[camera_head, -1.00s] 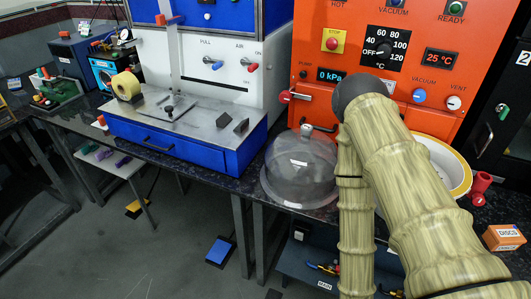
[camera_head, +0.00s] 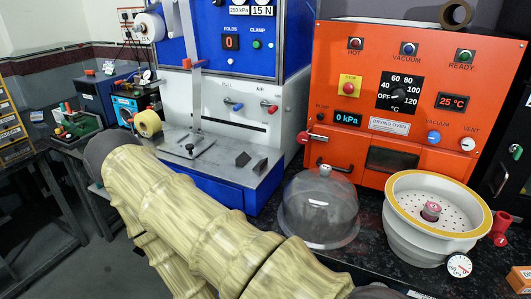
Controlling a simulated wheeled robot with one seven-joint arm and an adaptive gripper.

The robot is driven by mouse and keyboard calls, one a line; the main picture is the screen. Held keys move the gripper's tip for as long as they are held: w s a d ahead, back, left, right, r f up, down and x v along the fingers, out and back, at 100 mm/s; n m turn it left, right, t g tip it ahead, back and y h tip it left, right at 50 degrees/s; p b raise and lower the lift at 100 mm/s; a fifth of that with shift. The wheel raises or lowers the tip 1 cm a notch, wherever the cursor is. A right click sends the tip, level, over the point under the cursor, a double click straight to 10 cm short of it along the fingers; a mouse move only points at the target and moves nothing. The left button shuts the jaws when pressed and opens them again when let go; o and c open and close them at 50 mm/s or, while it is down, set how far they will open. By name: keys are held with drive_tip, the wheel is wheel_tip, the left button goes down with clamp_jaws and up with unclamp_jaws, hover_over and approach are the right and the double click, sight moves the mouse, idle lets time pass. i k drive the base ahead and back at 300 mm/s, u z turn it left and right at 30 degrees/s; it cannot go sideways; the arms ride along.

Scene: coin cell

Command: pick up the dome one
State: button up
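A clear grey dome (camera_head: 318,212) with a small knob on top and a white label stands upright on the dark speckled bench, in front of the orange oven. My arm, patterned like bamboo, crosses the lower left of the view, in front of the blue machine and left of the dome. It does not cover the dome. My gripper's fingers do not show. A dark piece at the bottom edge, near the arm's lower end, is too cut off to tell.
A round grey vessel (camera_head: 400,226) with a yellow rim, a perforated plate and a gauge stands close right of the dome. The orange oven (camera_head: 345,100) rises behind. A red fitting (camera_head: 500,231) and an orange box (camera_head: 519,276) lie at the right.

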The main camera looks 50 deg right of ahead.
sight(321, 206)
drive_tip(key=u, duration=0.15)
drive_tip(key=i, duration=2.25)
drive_tip(key=z, duration=3.05)
